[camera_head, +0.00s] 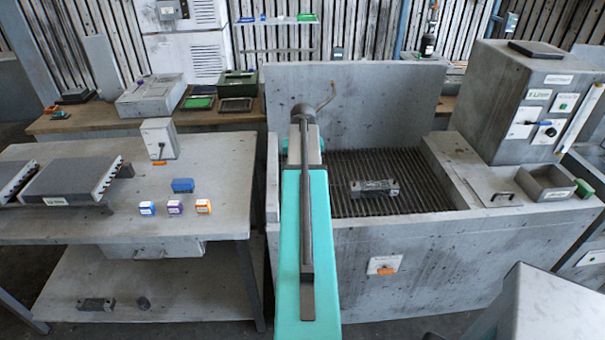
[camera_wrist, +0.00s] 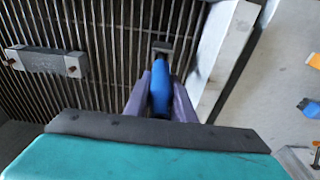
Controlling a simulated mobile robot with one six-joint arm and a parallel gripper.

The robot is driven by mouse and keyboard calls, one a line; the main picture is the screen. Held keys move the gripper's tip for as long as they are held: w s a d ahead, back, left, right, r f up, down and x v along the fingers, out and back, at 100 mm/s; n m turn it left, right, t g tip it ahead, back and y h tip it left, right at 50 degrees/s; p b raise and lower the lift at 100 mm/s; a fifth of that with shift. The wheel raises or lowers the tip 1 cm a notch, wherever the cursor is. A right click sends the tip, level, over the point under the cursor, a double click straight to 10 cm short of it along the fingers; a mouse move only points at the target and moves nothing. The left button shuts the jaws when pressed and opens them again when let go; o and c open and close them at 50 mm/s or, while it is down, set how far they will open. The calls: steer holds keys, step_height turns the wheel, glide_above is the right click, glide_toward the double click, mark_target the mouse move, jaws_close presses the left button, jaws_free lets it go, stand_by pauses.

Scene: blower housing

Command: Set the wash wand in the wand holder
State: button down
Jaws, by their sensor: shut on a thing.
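My gripper (camera_wrist: 162,84) shows in the wrist view with its two purple fingers shut on a blue piece, which looks like the grip of the wash wand (camera_wrist: 160,92). A small dark grey end shows beyond the blue piece, over the slatted grate of the wash basin (camera_wrist: 100,28). In the head view my own arm hides the gripper and the blue piece. A thin bent tube (camera_head: 327,97) rises beside the arm there; I cannot tell whether it belongs to the wand. I cannot make out the wand holder for certain in either view.
A grey metal block (camera_head: 375,188) lies on the grate, also seen in the wrist view (camera_wrist: 45,62). The basin's side wall (camera_wrist: 222,50) is close right of the gripper in the wrist view. Small coloured boxes (camera_head: 175,207) stand on the left table (camera_head: 225,180). A control cabinet (camera_head: 515,100) stands right.

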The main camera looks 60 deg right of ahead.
steer(key=c, duration=1.4)
jaws_free()
steer(key=shift+c, duration=0.2)
steer(key=shift+r, duration=0.15)
steer(key=shift+s+a+r+b, duration=0.2)
steer(key=shift+r+b, duration=0.45)
steer(key=shift+r, duration=1.6)
steer(key=shift+s+a+r+b, duration=0.2)
steer(key=shift+r+b, duration=0.5)
steer(key=shift+r, duration=1.55)
steer(key=shift+s+a+r+b, duration=0.2)
steer(key=shift+r+b, duration=0.45)
steer(key=shift+r, duration=1.6)
steer(key=shift+w+f, duration=0.1)
